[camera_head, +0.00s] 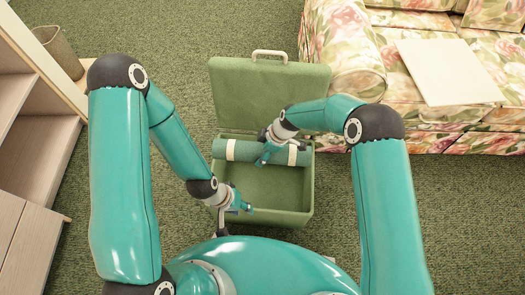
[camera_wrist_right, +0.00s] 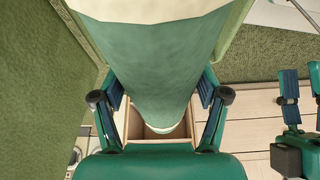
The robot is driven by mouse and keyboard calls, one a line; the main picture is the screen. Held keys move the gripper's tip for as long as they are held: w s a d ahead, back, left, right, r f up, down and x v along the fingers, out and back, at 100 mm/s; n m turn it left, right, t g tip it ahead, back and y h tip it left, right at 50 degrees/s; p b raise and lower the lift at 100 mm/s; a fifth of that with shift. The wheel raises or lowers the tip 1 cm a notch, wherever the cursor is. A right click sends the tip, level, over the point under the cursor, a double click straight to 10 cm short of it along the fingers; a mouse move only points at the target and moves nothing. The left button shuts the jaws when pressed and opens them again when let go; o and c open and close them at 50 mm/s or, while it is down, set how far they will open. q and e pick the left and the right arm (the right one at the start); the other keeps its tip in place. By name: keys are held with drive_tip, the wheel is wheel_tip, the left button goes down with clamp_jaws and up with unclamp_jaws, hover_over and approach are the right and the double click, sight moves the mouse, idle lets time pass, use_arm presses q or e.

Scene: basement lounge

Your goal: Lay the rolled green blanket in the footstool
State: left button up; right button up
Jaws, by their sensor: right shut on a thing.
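The green footstool (camera_head: 306,205) stands open on the carpet, its lid (camera_head: 262,92) raised at the back. The rolled green blanket (camera_head: 240,151), with pale bands, lies crosswise over the rear of the opening. Its left end reaches the left rim; I cannot tell how far it is above or below the rim. My right gripper (camera_head: 275,148) is shut on the roll near its middle-right. In the right wrist view the blanket (camera_wrist_right: 155,70) runs between the fingers. My left gripper (camera_head: 238,205) is empty and open at the footstool's front left; it also shows in the wrist view (camera_wrist_right: 302,95).
A floral sofa (camera_head: 450,125) with a pale flat board (camera_head: 450,72) on it stands at the right. Wooden shelving (camera_head: 35,150) and a woven basket (camera_head: 58,50) are at the left. Green carpet (camera_head: 380,200) is bare to the right of the footstool.

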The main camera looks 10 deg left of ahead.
wheel_tip(320, 180, down, 18)
drive_tip(key=b, duration=0.7)
drive_tip(key=shift+b, duration=0.3)
drive_tip(key=o, duration=1.4)
drive_tip(key=shift+f, duration=0.1)
drive_tip(key=v, duration=1.2)
